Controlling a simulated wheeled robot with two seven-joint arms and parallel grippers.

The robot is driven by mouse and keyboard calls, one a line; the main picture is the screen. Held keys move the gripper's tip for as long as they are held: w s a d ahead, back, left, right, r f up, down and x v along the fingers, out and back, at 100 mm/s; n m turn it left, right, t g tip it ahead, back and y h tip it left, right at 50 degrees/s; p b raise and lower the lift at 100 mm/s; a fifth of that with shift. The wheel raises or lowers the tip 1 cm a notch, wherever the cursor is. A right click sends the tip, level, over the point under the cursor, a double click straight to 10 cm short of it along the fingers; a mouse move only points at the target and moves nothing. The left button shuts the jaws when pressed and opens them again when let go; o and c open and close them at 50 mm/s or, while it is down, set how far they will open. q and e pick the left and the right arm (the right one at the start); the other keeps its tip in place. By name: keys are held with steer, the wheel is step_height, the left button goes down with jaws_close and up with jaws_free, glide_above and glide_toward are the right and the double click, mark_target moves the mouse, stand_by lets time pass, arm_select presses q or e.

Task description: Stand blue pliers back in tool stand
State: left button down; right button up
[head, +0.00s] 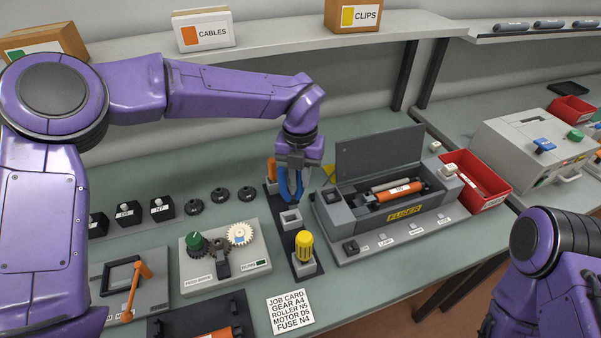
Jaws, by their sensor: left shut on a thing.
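The blue pliers (291,187) hang below my left gripper (296,166), which is shut on them. The blue handles point downward. The tool stand (279,204) is a dark strip on the bench with grey square sockets. The pliers are over the stand, and an open grey socket (291,219) shows just below and in front of them. I cannot tell whether the handle ends touch the socket. A yellow-handled tool (304,246) stands in the front socket. An orange-handled tool (271,170) is at the rear, partly hidden. Only part of my right arm shows at lower right; its gripper is out of view.
The fuser unit (385,205) with its raised grey lid stands close right of the stand. A gear panel (226,255) is close left. A job card (290,311) lies in front. A red bin (476,180) is farther right.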

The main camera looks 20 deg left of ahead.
arm_select(q)
steer(key=shift+s+d+f+b, duration=0.15)
steer(key=shift+s+b, duration=0.15)
steer(key=shift+s, duration=0.55)
steer(key=shift+r, duration=0.2)
stand_by(0.7)
steer(key=shift+s, duration=0.3)
steer(key=shift+s+f, duration=0.1)
steer(key=shift+s, duration=0.25)
steer(key=shift+s, duration=0.2)
steer(key=shift+s+d+b, duration=0.15)
steer(key=shift+s+b, duration=0.15)
steer(key=shift+s, duration=0.6)
steer(key=shift+r+p, duration=0.2)
steer(key=shift+p, duration=0.1)
stand_by(0.4)
steer(key=shift+s, duration=0.4)
stand_by(0.3)
